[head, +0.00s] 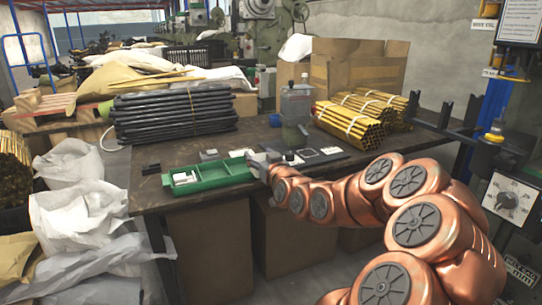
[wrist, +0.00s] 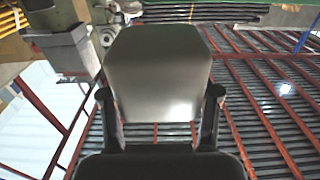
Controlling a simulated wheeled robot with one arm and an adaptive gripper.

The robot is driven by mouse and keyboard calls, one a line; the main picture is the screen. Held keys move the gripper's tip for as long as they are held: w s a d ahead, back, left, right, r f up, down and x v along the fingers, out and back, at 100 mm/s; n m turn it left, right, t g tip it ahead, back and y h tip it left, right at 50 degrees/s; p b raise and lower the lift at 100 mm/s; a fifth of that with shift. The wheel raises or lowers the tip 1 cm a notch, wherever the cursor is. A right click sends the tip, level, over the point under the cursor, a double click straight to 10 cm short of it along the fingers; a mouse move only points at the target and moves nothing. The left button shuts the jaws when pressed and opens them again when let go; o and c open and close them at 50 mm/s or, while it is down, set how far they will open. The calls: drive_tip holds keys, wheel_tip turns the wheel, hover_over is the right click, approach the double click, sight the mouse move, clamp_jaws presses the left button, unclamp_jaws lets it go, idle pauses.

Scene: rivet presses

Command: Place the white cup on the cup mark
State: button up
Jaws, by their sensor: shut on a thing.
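My gripper (head: 261,163) is low over the front part of the table, at the right end of the green tray. In the wrist view my gripper (wrist: 160,93) has one finger on each side of a smooth, pale grey tapered body, the white cup (wrist: 160,72), and is shut on it. The cup looks grey in shade there. In the head view I cannot make the cup out clearly at the gripper. Small dark plates with white outlines (head: 309,153) lie just right of the gripper; I cannot tell which one is the cup mark.
The green tray (head: 208,184) holds small white pieces. Bundles of black rods (head: 175,115) and yellow rods (head: 350,122) lie farther back. A clear box-shaped container (head: 295,104) stands behind the plates, before a cardboard box (head: 362,72). Some dark tabletop (head: 255,137) is bare.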

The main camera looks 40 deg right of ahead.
drive_tip(key=shift+w+d+f+b, duration=0.2)
drive_tip(key=shift+w+d, duration=0.7)
drive_tip(key=shift+d, duration=0.65)
drive_tip(key=shift+w+d+f+b, duration=0.15)
drive_tip(key=shift+w+d, duration=0.75)
drive_tip(key=shift+d, duration=0.65)
drive_tip(key=shift+w+d+f+b, duration=0.2)
drive_tip(key=shift+w+d, duration=0.7)
drive_tip(key=shift+d, duration=0.65)
drive_tip(key=shift+d+f+b, duration=0.1)
drive_tip(key=shift+f+b, duration=0.5)
drive_tip(key=shift+f, duration=1.05)
drive_tip(key=shift+f, duration=0.2)
drive_tip(key=o, duration=1.1)
drive_tip(key=shift+c, duration=0.2)
drive_tip(key=shift+s+r, duration=0.1)
